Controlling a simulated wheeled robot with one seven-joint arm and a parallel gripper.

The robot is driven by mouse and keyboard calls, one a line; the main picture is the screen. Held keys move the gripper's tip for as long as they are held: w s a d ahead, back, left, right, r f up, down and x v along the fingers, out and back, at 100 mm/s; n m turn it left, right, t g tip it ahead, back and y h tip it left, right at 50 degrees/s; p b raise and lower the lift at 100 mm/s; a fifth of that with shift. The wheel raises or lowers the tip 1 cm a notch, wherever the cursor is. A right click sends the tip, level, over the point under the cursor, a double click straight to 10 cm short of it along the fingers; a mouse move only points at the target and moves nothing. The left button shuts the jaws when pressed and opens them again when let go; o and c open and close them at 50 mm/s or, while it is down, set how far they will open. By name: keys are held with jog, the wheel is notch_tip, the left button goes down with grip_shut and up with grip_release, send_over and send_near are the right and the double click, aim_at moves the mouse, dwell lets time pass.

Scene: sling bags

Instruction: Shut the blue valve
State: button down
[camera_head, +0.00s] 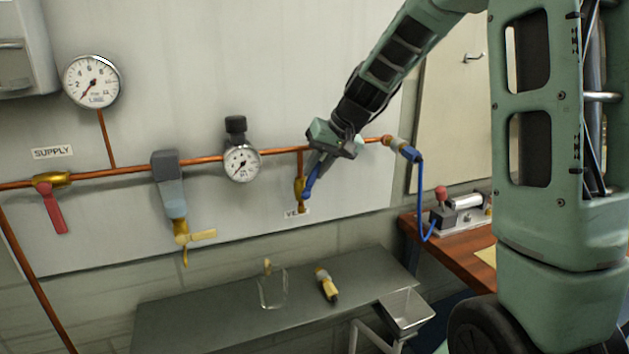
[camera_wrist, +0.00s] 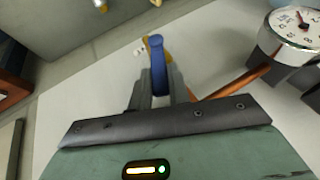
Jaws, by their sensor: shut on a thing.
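The blue valve handle (camera_head: 309,183) belongs to a brass valve (camera_head: 299,188) on a short vertical copper drop, above a partly covered label (camera_head: 292,212). The fingers hide part of the handle.
A red-handled supply valve (camera_head: 52,207), a grey filter unit (camera_head: 171,190) and a regulator gauge (camera_head: 241,163) sit along the copper pipe. A blue hose (camera_head: 420,195) hangs right of my gripper. A dark bench (camera_head: 200,315) below holds a clear cup and a brass fitting (camera_head: 326,284).

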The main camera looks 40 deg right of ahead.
jog(key=shift+f, duration=0.15)
jog(key=c, duration=1.3)
grip_release()
jog(key=v, duration=1.7)
jog(key=shift+s+d+r+b, duration=0.15)
jog(key=shift+r+b, duration=0.1)
jog(key=shift+b, duration=0.1)
